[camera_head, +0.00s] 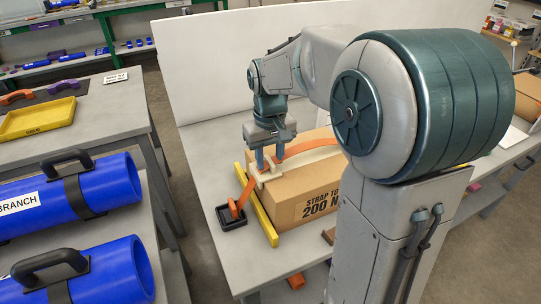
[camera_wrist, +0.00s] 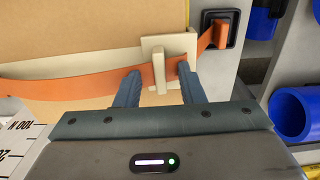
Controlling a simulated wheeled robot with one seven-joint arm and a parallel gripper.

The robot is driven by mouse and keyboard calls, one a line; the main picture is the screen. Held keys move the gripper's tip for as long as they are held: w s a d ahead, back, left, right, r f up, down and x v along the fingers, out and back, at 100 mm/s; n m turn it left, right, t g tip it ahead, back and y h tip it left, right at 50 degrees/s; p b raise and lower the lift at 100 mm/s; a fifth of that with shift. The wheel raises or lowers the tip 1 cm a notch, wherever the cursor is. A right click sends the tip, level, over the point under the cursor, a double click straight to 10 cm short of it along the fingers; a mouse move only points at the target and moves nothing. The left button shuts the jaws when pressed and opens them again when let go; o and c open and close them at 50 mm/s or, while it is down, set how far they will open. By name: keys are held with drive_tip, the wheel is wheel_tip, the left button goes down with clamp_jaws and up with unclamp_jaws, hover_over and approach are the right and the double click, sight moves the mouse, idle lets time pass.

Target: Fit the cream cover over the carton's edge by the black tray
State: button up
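The cream cover (camera_head: 268,174) is at the carton's near-left top edge, beside the black tray (camera_head: 232,217). In the wrist view the cover (camera_wrist: 153,46) is a pale angled plate with a raised tab. The brown carton (camera_head: 310,188) lies on the table. An orange strap (camera_head: 308,148) runs across its top, passes at the cover and leads down to the tray; the tray also shows in the wrist view (camera_wrist: 219,19). My gripper (camera_head: 269,164) is right at the cover. Its fingers are apart, one on each side of the tab, with visible gaps. How the cover seats on the edge is partly hidden.
A yellow bar (camera_head: 262,222) lies along the carton's left side. A white panel (camera_head: 215,75) stands behind the table. Blue pipes (camera_head: 75,198) with black handles and a yellow tray (camera_head: 38,120) are on the left bench. The table front (camera_head: 270,268) is mostly clear.

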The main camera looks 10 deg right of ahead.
drive_tip(key=shift+r+p, duration=2)
drive_tip(key=shift+r, duration=0.55)
wheel_tip(320, 180, up, 14)
drive_tip(key=f, duration=0.1)
drive_tip(key=s+d+f+m+t, duration=0.2)
drive_tip(key=s+f+t, duration=0.1)
drive_tip(key=s+f, duration=1)
drive_tip(key=s, duration=0.4)
drive_tip(key=shift+s+d+f, duration=0.15)
drive_tip(key=shift+d+f, duration=0.1)
drive_tip(key=shift+d, duration=0.05)
drive_tip(key=shift+a, duration=0.1)
